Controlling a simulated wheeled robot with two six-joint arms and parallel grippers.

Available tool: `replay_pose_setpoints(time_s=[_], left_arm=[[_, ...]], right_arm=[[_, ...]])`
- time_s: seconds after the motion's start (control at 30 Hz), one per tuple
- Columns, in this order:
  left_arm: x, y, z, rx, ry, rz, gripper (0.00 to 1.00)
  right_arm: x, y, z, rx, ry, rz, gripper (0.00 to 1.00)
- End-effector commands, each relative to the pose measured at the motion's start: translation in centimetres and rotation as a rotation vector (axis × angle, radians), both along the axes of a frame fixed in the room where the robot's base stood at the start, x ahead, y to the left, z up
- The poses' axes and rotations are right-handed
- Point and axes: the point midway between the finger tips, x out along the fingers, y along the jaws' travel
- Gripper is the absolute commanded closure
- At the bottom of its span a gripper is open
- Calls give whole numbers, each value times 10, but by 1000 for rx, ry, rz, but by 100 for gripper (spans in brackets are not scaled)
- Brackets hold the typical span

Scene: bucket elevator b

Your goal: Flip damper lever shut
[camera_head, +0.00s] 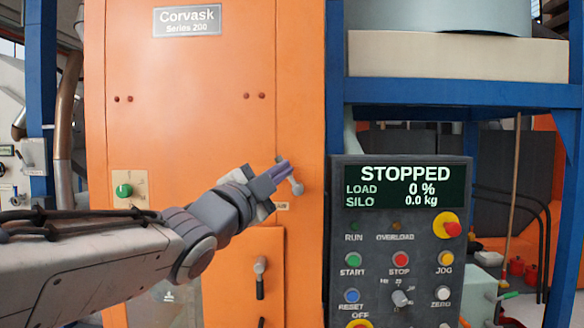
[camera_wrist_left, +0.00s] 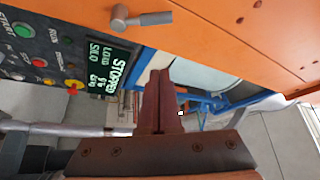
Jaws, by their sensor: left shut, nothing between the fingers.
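A small grey lever (camera_head: 296,186) with a rounded end sits on the orange cabinet front, just above a small pale label. It is partly hidden behind my left gripper (camera_head: 284,169), whose fingertips overlap it in the head view; I cannot tell there whether they touch. In the left wrist view, the grey lever (camera_wrist_left: 142,18) stands out from the orange panel near the top edge. My left gripper (camera_wrist_left: 158,84) is shut and empty there, with a visible gap between its fingertips and the lever. My right gripper is not in view.
A control panel (camera_head: 400,230) reading STOPPED stands right of the cabinet (camera_head: 200,90), with several buttons and a red-yellow stop knob (camera_head: 447,226). A lower hatch with a grey handle (camera_head: 260,265) sits below my gripper. A blue frame post (camera_head: 334,70) rises at right.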

Motion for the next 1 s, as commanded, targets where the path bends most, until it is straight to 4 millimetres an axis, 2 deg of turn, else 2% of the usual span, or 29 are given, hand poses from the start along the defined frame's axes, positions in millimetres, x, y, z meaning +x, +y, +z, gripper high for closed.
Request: replay_pose_setpoints(time_s=[0.17,0.5,0.6,0.7,1.0], left_arm=[[24,-12,11,0,4,-1,100],[86,-42,30,0,4,2,100],[87,-22,18,1,5,9,100],[88,-13,12,-1,3,6,100],[90,-5,4,-1,1,3,100]], right_arm=[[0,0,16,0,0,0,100],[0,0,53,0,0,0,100],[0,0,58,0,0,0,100],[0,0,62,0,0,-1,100],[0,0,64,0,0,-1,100]])
